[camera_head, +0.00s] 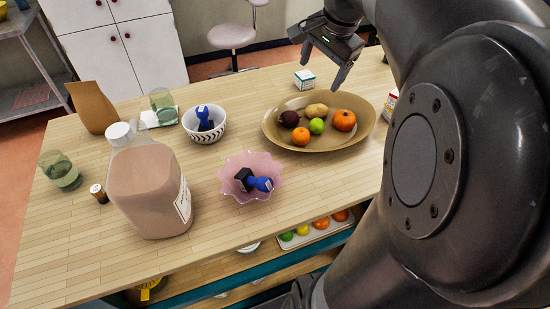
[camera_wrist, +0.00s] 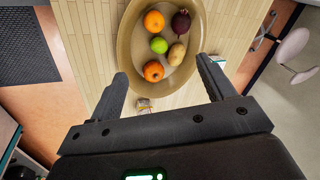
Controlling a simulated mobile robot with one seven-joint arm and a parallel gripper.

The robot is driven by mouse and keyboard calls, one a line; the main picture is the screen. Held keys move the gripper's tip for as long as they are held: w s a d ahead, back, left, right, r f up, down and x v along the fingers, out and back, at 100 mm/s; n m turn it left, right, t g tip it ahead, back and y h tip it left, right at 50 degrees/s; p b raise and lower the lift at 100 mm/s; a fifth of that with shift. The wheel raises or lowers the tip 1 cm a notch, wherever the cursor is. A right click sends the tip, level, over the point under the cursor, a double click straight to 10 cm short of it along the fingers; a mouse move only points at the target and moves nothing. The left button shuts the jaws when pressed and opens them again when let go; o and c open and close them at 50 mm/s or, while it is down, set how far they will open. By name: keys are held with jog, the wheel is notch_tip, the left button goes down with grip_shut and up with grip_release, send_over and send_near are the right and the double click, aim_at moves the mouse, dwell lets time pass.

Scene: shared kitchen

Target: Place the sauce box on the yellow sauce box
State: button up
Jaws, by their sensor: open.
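A small white and teal box (camera_head: 304,79) stands on the table behind the fruit bowl. A second white box with red marks (camera_head: 391,103) shows partly at the right, cut off by my arm. No clearly yellow box shows on the tabletop, and I cannot tell which box is the yellow sauce box. My gripper (camera_head: 322,66) is open and empty above the back of the table, near the white and teal box. In the wrist view, a small box (camera_wrist: 143,104) shows between my spread fingers, just below the bowl; I cannot tell which box it is.
The wide tan bowl (camera_head: 273,135) of fruit stands in front of my gripper. A patterned bowl (camera_head: 205,134), a pink bowl (camera_head: 236,167), a large jug (camera_head: 150,195) and glasses (camera_head: 163,106) stand to the left. The tabletop between the patterned bowl and white-teal box is clear.

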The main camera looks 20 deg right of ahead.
jog(key=s+a+f+n+t, duration=0.1)
jog(key=s+a+f+n, duration=0.2)
jog(key=s+a+n, duration=0.3)
jog(key=s+a+f+n+t, duration=0.1)
jog(key=s+a+f+n, duration=0.3)
jog(key=s+a+n, duration=0.3)
jog(key=s+a, duration=0.1)
jog(key=a, duration=0.2)
jog(key=shift+s+a+f+n, duration=0.3)
jog(key=shift+s+a, duration=0.05)
jog(key=shift+s, duration=0.05)
